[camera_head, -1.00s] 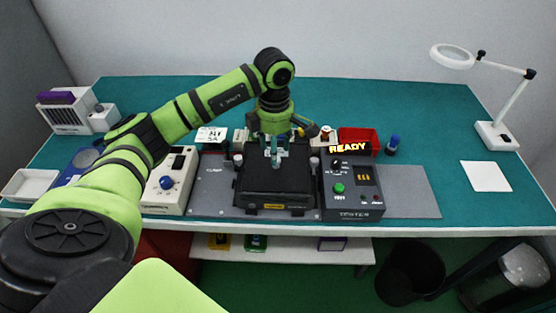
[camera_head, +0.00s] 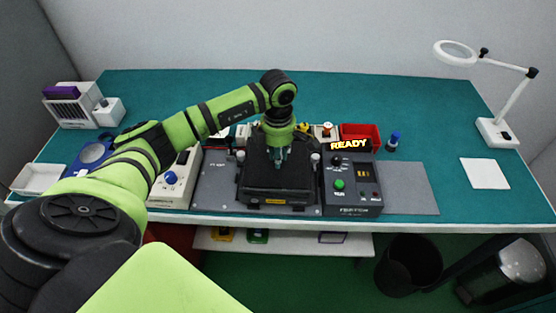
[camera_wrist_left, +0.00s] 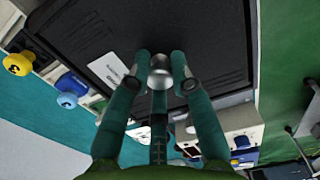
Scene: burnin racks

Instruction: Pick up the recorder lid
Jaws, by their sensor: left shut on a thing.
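The recorder lid (camera_head: 258,178) is the black, flat top of the black box in the middle of the table. In the left wrist view the lid (camera_wrist_left: 200,40) fills the upper middle, with a white label and a round silver knob (camera_wrist_left: 160,72). My left gripper (camera_head: 279,157) reaches down onto the lid. Its teal fingers (camera_wrist_left: 160,70) are closed around the knob. The knob is hidden by the gripper in the head view. I cannot tell whether the lid is raised off the box. My right gripper is not in view.
A dark tester (camera_head: 352,190) with a lit READY sign stands close on the right. A white device with a blue knob (camera_head: 173,180) stands on the left. A red bin (camera_head: 361,134) is behind. A magnifier lamp (camera_head: 495,130) and a white sheet (camera_head: 484,174) are far right, amid free room.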

